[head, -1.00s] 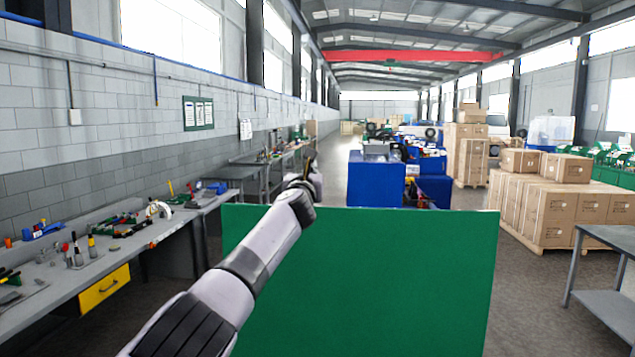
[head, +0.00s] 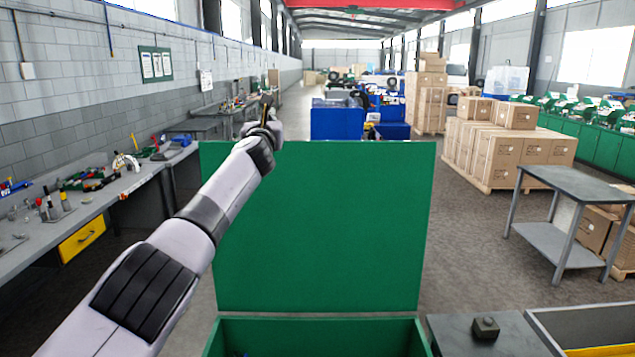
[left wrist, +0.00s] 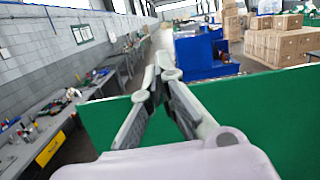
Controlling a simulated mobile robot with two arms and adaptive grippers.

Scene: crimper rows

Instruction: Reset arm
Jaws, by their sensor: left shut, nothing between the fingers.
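My left arm reaches up from the lower left in the head view. Its gripper (head: 266,108) is raised in front of the top left part of a green panel (head: 330,225). In the left wrist view the two fingers of the left gripper (left wrist: 158,75) come together at their tips, shut and empty. The green panel also shows behind them in that view (left wrist: 270,110). My right gripper is not in view.
A green open box (head: 320,325) lies below the panel. A workbench (head: 100,200) with tools runs along the left wall. A grey table (head: 575,185) and stacked cartons (head: 510,155) stand at the right. Open floor (head: 465,240) lies between panel and table.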

